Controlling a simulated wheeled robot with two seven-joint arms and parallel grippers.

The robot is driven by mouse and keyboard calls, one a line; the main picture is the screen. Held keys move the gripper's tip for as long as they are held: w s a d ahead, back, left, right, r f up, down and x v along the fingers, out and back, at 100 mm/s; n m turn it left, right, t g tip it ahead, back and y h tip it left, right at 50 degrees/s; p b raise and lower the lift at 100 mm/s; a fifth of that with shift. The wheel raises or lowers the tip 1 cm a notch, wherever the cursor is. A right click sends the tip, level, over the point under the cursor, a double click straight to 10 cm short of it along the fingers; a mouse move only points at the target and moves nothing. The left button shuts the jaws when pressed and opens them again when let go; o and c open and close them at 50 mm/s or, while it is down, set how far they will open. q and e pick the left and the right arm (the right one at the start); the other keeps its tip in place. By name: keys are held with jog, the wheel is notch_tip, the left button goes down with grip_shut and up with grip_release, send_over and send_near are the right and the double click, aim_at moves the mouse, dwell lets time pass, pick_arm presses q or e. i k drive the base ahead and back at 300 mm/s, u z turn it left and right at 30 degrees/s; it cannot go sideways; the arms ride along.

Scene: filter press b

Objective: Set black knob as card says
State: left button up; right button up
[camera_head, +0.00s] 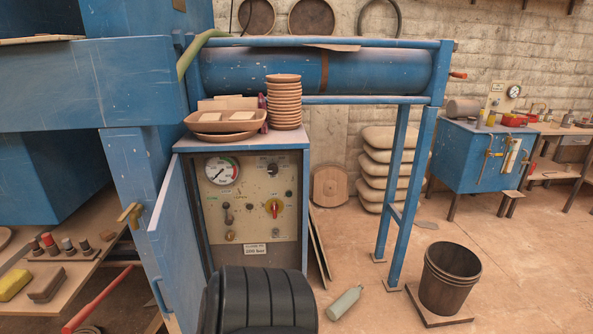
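The control panel (238,211) sits inside a blue cabinet whose door (173,240) stands open to the left. A black knob (271,168) is at the panel's upper right, with a small scale around it; its exact setting is too small to read. A white card (256,249) with dark print is at the panel's bottom; I cannot read its text surely. Neither of my grippers is in view.
Stacked brown bowls (284,102) and a wide bowl (225,122) stand on the cabinet top. A bottle (344,302) lies on the floor. A dark bucket (449,278) stands at the right. Small items lie on a low board (50,272) at the left.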

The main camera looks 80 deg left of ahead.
aim_at(272, 168)
jog(key=u, duration=0.25)
jog(key=i, duration=0.7)
jog(key=u, duration=1.15)
jog(key=i, duration=0.55)
jog(key=u, duration=0.65)
